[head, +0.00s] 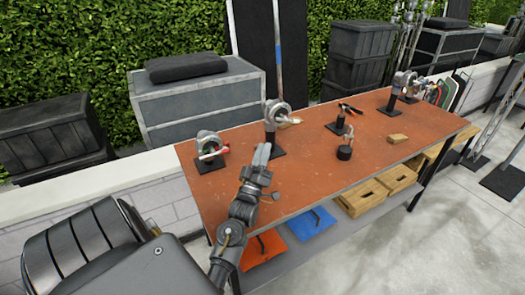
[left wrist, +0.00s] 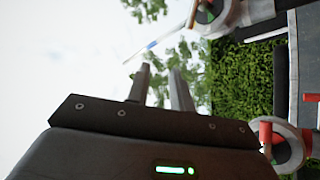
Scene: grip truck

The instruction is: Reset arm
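My left arm reaches in from the bottom left of the head view, and its gripper (head: 262,155) is over the front left part of the workbench (head: 310,175). In the left wrist view the two fingers of the left gripper (left wrist: 161,78) stand apart with sky and leaves showing between them. Nothing is held between them. My right gripper is in neither view.
Grip heads on stands are near my left gripper: one (head: 209,146) to its left, one (head: 274,112) behind it. Wooden boxes (head: 362,198) sit below. Grey cases (head: 200,95) stand behind.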

